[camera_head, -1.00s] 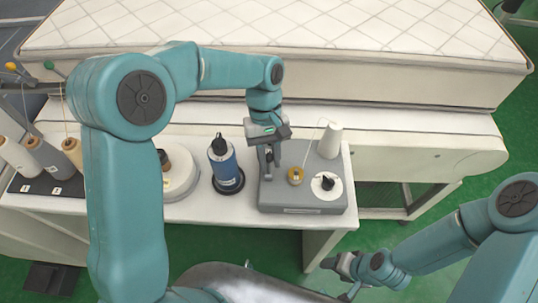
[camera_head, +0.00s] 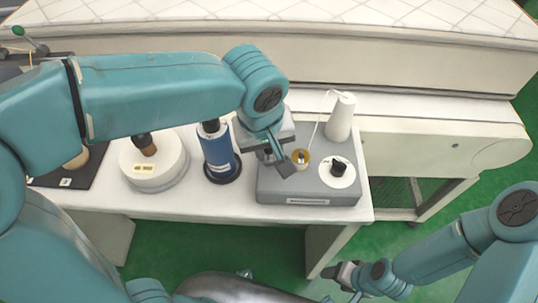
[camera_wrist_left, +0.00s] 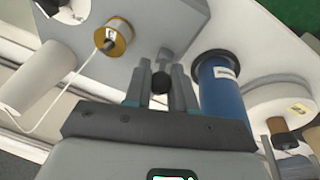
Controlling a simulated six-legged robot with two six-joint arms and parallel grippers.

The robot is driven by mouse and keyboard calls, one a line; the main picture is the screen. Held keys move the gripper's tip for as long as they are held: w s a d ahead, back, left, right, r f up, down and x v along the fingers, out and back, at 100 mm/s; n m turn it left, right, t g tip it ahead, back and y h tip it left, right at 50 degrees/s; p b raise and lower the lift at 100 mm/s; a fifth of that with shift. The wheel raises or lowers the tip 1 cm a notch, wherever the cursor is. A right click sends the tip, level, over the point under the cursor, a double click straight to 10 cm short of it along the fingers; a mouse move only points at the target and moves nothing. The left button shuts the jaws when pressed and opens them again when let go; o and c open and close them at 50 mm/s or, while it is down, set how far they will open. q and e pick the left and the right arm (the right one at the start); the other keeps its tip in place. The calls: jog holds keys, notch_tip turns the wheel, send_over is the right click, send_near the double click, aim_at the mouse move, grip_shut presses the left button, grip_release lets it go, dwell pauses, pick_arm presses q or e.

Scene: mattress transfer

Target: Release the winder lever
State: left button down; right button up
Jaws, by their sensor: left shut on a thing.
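The winder is a grey box (camera_head: 270,192) on the white table, with a brass bobbin (camera_head: 301,158) on top. Its lever, a black knob (camera_wrist_left: 160,83) on a grey stem, shows in the left wrist view between the two fingers. In the head view my left gripper hides the lever. My left gripper (camera_head: 278,160) is over the box's left part, beside the bobbin, and is shut on the lever. It also shows in the left wrist view (camera_wrist_left: 161,76). My right gripper (camera_head: 335,272) hangs low beyond the table's front edge; its jaw opening is unclear.
A white dial with a black knob (camera_head: 339,169) is at right. A blue cylinder (camera_head: 218,153) stands close left of my left gripper. A round white base (camera_head: 153,165) is further left.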

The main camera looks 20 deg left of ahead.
pick_arm(q)
jog(key=t+b, duration=0.1)
jog(key=b, duration=0.1)
jog(key=s+t+b, duration=0.1)
jog(key=b, duration=0.2)
jog(key=shift+d+f+y, duration=0.15)
jog(key=shift+f+y, duration=0.15)
jog(key=shift+s+r+t+b, duration=0.2)
jog(key=shift+t+b, duration=0.4)
jog(key=shift+b, duration=0.2)
pick_arm(e)
notch_tip(320, 180, down, 8)
pick_arm(q)
jog(key=c, duration=1)
grip_release()
jog(key=p+v, duration=0.3)
jog(key=v, duration=1.3)
jog(key=shift+s+d, duration=0.15)
jog(key=shift+d, duration=0.05)
pick_arm(e)
notch_tip(320, 180, up, 3)
jog(key=shift+f, duration=0.1)
pick_arm(q)
jog(key=shift+r, duration=0.1)
